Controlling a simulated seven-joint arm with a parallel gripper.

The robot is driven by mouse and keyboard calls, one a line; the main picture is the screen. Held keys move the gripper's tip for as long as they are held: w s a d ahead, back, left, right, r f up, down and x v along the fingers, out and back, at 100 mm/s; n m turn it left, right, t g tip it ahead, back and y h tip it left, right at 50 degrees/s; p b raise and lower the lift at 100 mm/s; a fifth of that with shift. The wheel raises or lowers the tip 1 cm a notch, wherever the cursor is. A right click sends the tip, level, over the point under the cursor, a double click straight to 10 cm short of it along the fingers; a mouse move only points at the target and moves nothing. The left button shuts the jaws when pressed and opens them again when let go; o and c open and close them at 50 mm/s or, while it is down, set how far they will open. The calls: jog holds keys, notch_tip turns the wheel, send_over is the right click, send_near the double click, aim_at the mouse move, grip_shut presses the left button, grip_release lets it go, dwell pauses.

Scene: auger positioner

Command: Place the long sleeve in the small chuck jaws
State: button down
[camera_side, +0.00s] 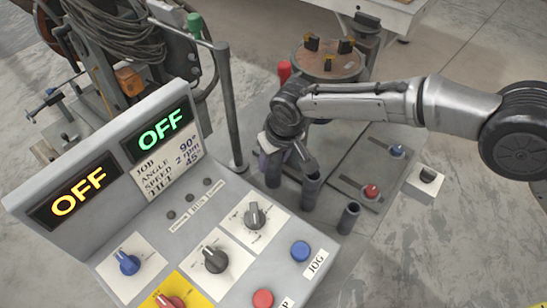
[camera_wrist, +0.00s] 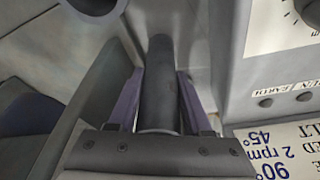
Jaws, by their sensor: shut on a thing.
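A dark grey sleeve (camera_wrist: 158,90) stands between the two purple-sided fingers of my gripper (camera_wrist: 160,78) in the wrist view, and the gripper is shut on it. In the side view my gripper (camera_side: 272,155) points down over the area behind the control panel, at the left end of a row of dark tubes. Another tube (camera_side: 311,192) and a shorter open-topped tube (camera_side: 348,217) stand upright to its right. The chuck (camera_side: 328,64) is a round brown plate at the back, with dark jaws (camera_side: 311,43) bearing yellowish pieces. Its centre looks empty. The held sleeve's lower end is partly hidden.
The sloped control panel (camera_side: 220,235) with knobs and buttons stands close in front of my gripper. Its displays (camera_side: 158,134) read OFF. A grey post (camera_side: 230,105) and a red cylinder (camera_side: 284,72) stand nearby. Red (camera_side: 371,191) and blue (camera_side: 397,151) knobs sit at the right.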

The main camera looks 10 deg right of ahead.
jog(key=shift+c, duration=1.7)
grip_release()
jog(key=shift+f, duration=0.1)
jog(key=v, duration=1.3)
jog(key=shift+r, duration=0.4)
